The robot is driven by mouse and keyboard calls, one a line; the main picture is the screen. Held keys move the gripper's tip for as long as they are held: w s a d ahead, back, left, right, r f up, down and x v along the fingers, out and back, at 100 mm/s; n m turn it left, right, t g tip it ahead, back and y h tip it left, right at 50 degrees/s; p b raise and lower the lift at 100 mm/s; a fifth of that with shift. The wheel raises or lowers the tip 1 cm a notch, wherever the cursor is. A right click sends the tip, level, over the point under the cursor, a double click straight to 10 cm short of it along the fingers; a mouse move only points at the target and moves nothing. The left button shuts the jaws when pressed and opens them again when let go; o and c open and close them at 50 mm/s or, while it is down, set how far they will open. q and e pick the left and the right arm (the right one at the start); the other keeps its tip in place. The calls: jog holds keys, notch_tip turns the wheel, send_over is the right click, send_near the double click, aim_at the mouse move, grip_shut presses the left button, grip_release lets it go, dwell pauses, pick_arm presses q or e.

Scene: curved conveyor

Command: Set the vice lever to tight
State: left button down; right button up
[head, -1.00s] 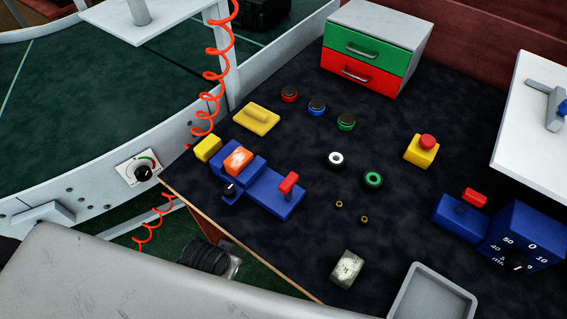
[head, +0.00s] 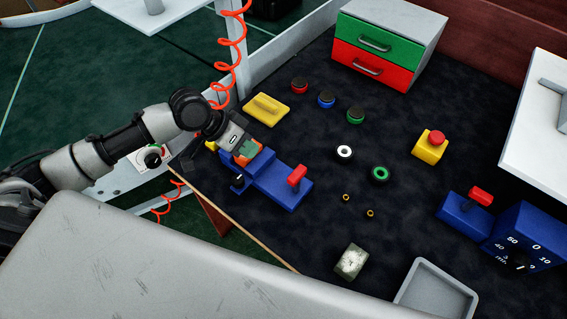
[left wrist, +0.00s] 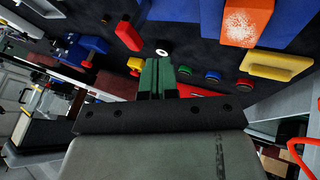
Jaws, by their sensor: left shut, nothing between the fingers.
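The blue vice (head: 281,190) lies on the dark bench top, with an orange block (head: 254,158) at its left end. A red-topped lever (head: 297,175) stands on its right part and a black knob (head: 237,180) is on its near side. In the left wrist view the orange block (left wrist: 246,22) and the red lever (left wrist: 128,36) show at the top. My left gripper (head: 246,149) is over the orange block in the head view and partly covers it. Its green fingers (left wrist: 158,76) are shut and empty. My right gripper is not in view.
A yellow handled block (head: 266,109) and several coloured buttons lie behind the vice. A second red-topped lever (head: 480,196) stands on a blue base at right, beside a blue dial box (head: 524,237). A grey tray (head: 437,292) is at the front.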

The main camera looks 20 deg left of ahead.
aim_at(296, 182)
pick_arm(q)
jog(key=shift+w+a+r+n, duration=0.2)
jog(key=shift+a+r, duration=0.2)
jog(key=shift+r, duration=0.15)
jog(key=shift+w+a+r+n, duration=0.1)
jog(key=shift+w+a+r, duration=0.1)
jog(key=shift+a+r, duration=0.25)
jog(key=shift+d, duration=0.1)
jog(key=p+x, duration=0.1)
jog(key=x, duration=0.9)
jog(key=shift+d, duration=0.15)
jog(key=shift+s+d+r+p, duration=0.1)
jog(key=shift+s+d+p, duration=0.15)
jog(key=shift+d+p, duration=0.25)
jog(key=shift+s+d+r+p, duration=0.1)
jog(key=shift+s+d+p, duration=0.2)
jog(key=shift+d, duration=0.4)
jog(key=shift+s+d+f, duration=0.1)
jog(key=shift+s+d, duration=0.1)
jog(key=shift+d, duration=0.35)
